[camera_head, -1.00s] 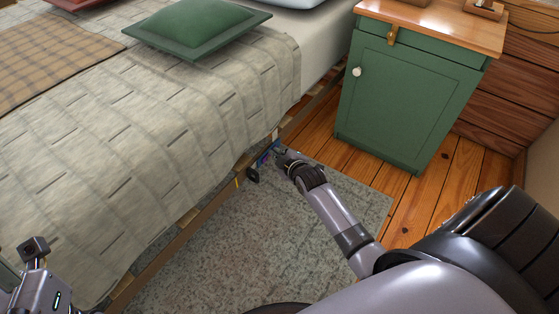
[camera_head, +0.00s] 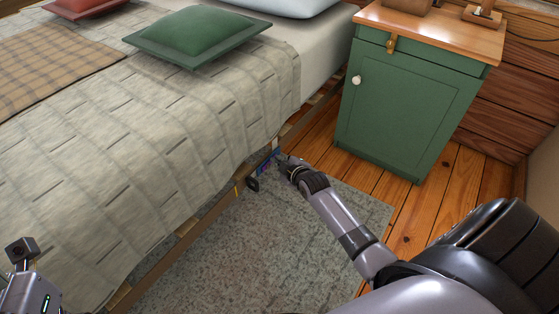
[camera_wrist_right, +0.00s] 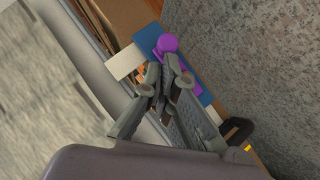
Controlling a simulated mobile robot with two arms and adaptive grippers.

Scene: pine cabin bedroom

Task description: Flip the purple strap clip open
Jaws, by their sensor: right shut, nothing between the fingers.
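The purple strap clip (camera_wrist_right: 166,43) shows in the right wrist view as a small rounded purple piece over a blue panel (camera_wrist_right: 149,38), just beyond my right fingertips. My right gripper (camera_wrist_right: 163,62) is shut with nothing between its fingers. Its tips are close to the clip; I cannot tell whether they touch it. In the head view my right gripper (camera_head: 284,161) is low by the bed's side rail, beside a small blue and purple patch (camera_head: 267,161); the clip is too small to make out there. My left gripper (camera_head: 22,252) is at the lower left, its jaws unclear.
The bed (camera_head: 175,130) with its pale quilt fills the left, and its wooden side rail (camera_head: 205,203) runs close to the right gripper. A green nightstand (camera_head: 405,110) stands at right. A dark piece (camera_head: 252,184) is near the rail. The grey rug (camera_head: 260,245) is clear.

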